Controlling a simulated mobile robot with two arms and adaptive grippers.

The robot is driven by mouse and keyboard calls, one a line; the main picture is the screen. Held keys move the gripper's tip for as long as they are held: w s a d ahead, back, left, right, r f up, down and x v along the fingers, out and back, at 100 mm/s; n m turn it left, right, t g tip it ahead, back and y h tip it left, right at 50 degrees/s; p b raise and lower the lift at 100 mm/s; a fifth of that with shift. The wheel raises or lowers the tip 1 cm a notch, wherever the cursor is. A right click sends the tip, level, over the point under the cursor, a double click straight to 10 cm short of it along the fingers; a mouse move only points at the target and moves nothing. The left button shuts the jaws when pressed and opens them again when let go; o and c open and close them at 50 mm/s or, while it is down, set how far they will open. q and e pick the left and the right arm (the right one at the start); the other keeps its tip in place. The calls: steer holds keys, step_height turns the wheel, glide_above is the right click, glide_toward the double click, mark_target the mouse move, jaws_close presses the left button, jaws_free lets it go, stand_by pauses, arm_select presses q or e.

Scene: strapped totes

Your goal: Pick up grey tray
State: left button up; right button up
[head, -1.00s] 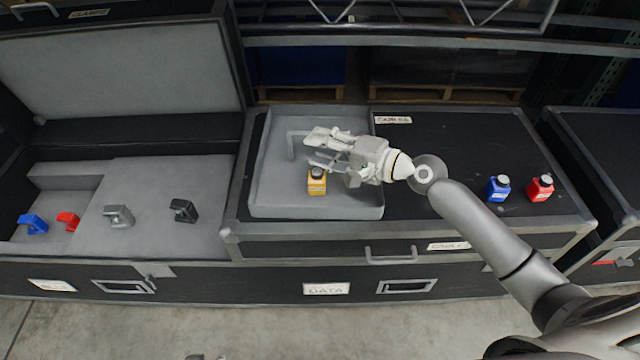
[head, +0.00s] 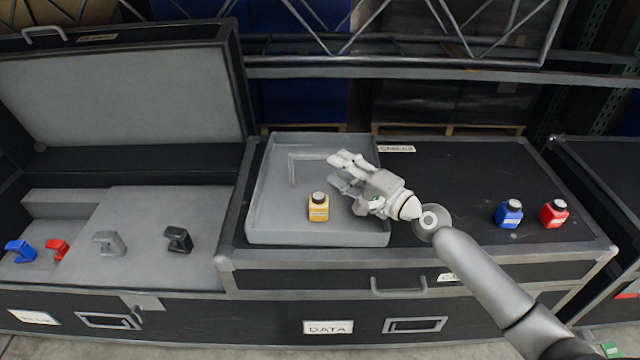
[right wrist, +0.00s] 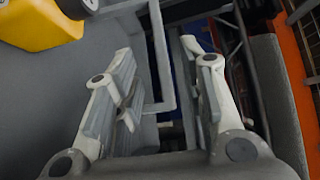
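The grey tray (head: 262,215) is a shallow, low-walled tray lying on the lid of a black case. My right gripper (head: 340,168) is over the tray's right half, pointing to the back left, to the right of the bottle. In the right wrist view its fingers are apart (right wrist: 157,50), with a grey bar (right wrist: 158,85) seen between them; I cannot tell whether they touch it. My left gripper is not in view.
A blue bottle (head: 508,213) and a red bottle (head: 553,213) stand right on the black case lid (head: 460,180). An open case at left holds foam (head: 140,205) with blue, red, grey and black pieces. Metal shelving (head: 400,75) runs behind. The lid's middle is clear.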

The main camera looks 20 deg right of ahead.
mark_target(324, 157)
steer(key=shift+x, duration=3.6)
jaws_close()
steer(key=shift+r, duration=0.1)
